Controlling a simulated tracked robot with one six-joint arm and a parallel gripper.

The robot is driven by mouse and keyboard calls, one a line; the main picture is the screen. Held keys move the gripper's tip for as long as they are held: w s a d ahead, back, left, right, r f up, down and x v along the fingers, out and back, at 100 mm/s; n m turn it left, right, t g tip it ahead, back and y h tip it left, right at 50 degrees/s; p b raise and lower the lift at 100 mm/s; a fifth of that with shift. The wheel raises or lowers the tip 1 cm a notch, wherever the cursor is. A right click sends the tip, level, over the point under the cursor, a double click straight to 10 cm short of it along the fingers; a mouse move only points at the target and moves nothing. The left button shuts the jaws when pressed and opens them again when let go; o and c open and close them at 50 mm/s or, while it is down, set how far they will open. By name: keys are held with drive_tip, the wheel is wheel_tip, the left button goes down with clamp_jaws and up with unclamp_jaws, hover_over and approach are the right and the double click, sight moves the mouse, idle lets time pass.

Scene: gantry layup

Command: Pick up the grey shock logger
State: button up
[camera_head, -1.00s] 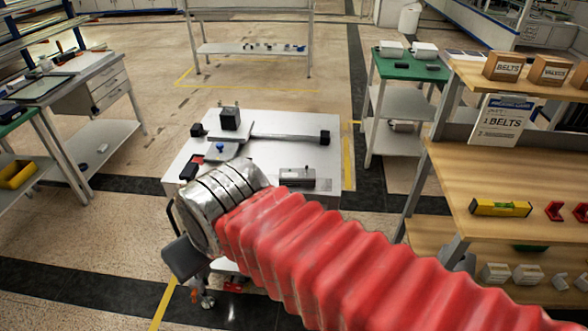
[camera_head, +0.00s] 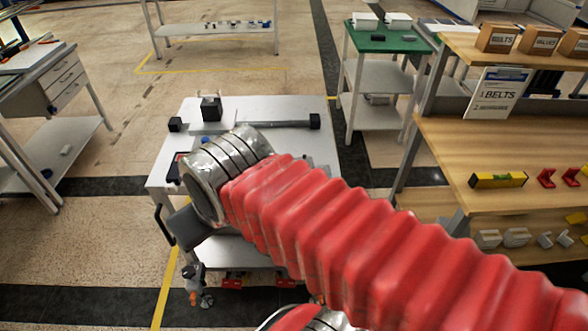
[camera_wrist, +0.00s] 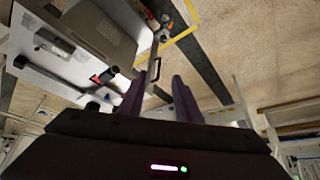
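I cannot pick out the grey shock logger with certainty. Two small dark grey blocks, one at the left (camera_head: 378,38) and one at the right (camera_head: 409,37), lie on the green-topped table. A grey box seen earlier on the white cart (camera_head: 158,172) is hidden behind my arm. My gripper (camera_wrist: 160,74) shows in the wrist view with its two purple fingers apart and nothing visible between them. In the head view its fingers are hidden.
The cart carries a black block (camera_head: 211,109) and a dark bar (camera_head: 275,124). Wooden shelving (camera_head: 520,150) with boxes stands close at right. A drawer bench (camera_head: 66,83) stands at left. Floor is clear between cart and rear shelf (camera_head: 215,30).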

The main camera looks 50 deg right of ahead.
drive_tip(key=w+d+f+m+t+h, duration=0.1)
drive_tip(key=w+d+f+t+h, duration=0.3)
drive_tip(key=w+d, duration=0.85)
drive_tip(key=w+d+f+t+h, duration=0.1)
drive_tip(key=w+d+f, duration=0.1)
drive_tip(key=d+f, duration=0.45)
drive_tip(key=w+d+f+t, duration=0.1)
drive_tip(key=w+d+f, duration=0.15)
drive_tip(key=d, duration=0.75)
drive_tip(key=s+d+f+m+t+h, duration=0.3)
drive_tip(key=s+d+f, duration=0.4)
drive_tip(key=s, duration=0.3)
drive_tip(key=shift+s+d+m+t, duration=0.4)
drive_tip(key=shift+d+t, duration=0.1)
drive_tip(key=shift+t, duration=0.1)
drive_tip(key=shift+w+f, duration=0.1)
drive_tip(key=shift+w, duration=0.05)
